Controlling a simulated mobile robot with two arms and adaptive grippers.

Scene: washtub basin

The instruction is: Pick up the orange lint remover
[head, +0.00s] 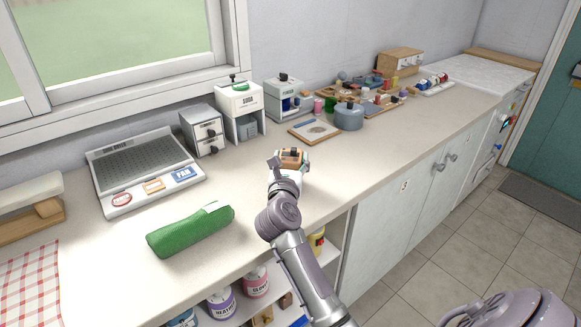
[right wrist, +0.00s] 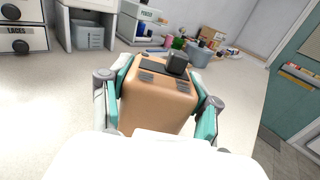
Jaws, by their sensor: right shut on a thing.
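The orange lint remover (head: 292,157) is a small boxy block with a dark knob and dark grilles on top. In the right wrist view the lint remover (right wrist: 158,103) fills the middle, upright between the teal finger pads. My right gripper (head: 286,166) is shut on it, with one finger on each side, as the right wrist view also shows at the gripper (right wrist: 163,92). It is over the counter near the front edge; I cannot tell whether its bottom touches the counter. Its lower part is hidden by my gripper. My left gripper is not in view.
The counter (head: 225,250) is clear around the gripper. A green roll (head: 190,231) lies to the left, with a grey tray device (head: 146,168) behind it.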

